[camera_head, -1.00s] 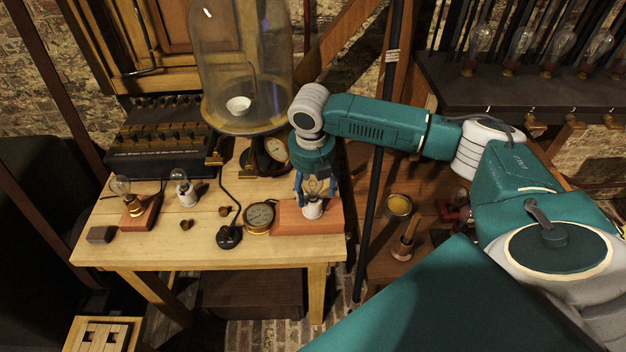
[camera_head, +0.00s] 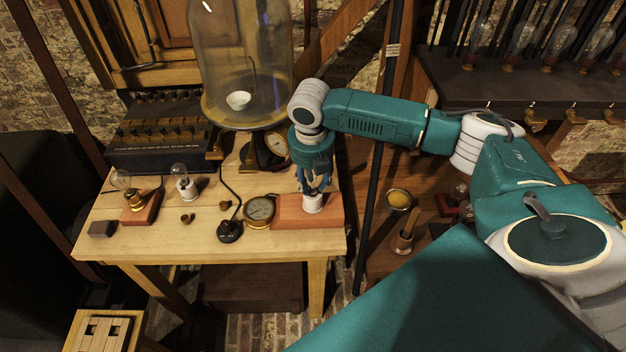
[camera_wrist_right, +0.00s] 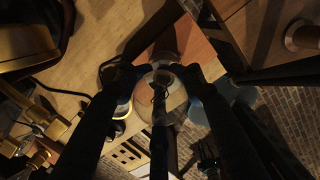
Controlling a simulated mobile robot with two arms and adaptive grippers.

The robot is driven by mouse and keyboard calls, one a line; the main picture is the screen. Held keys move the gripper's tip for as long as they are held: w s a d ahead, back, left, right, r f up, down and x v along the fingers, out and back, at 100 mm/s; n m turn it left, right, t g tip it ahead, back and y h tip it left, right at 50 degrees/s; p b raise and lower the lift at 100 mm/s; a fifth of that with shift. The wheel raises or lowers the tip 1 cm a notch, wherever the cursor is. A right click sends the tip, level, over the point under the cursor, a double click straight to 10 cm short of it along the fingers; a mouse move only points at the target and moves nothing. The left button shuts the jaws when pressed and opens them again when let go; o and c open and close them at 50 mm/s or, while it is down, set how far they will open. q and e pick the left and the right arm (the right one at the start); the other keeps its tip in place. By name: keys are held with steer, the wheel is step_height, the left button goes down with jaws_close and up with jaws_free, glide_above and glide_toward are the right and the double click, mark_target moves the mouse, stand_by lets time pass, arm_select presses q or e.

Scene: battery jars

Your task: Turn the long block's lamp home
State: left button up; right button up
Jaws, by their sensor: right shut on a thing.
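The long reddish block (camera_head: 285,212) lies at the right front of the wooden table, with a white socket (camera_head: 313,205) near its right end. My right gripper (camera_head: 315,187) points down over this socket, shut on the glass lamp. In the head view the fingers mostly hide the lamp.
A brass gauge (camera_head: 259,211) lies against the block's left end, with a dark switch (camera_head: 230,231) beyond. A shorter block (camera_head: 141,211) with a lamp and a white socket with a bulb (camera_head: 185,186) stand further left. A glass bell jar (camera_head: 240,70) rises behind. A dark pole (camera_head: 372,200) stands right.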

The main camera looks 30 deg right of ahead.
steer(key=shift+s+r+m+h+p, duration=0.1)
steer(key=shift+m+h+p, duration=0.05)
steer(key=shift+m+p, duration=1.2)
steer(key=shift+s+m+h+p, duration=0.1)
steer(key=shift+m+h+p, duration=0.05)
steer(key=shift+m+p, duration=1.6)
steer(key=shift+m+p, duration=0.3)
steer(key=shift+p, duration=0.15)
steer(key=shift+m+g+p, duration=0.4)
steer(key=shift+m+p, duration=0.85)
steer(key=shift+m, duration=0.25)
steer(key=shift+a+m, duration=0.1)
steer(key=shift+m, duration=0.9)
steer(key=shift+m+g, duration=0.3)
steer(key=shift+m, duration=0.1)
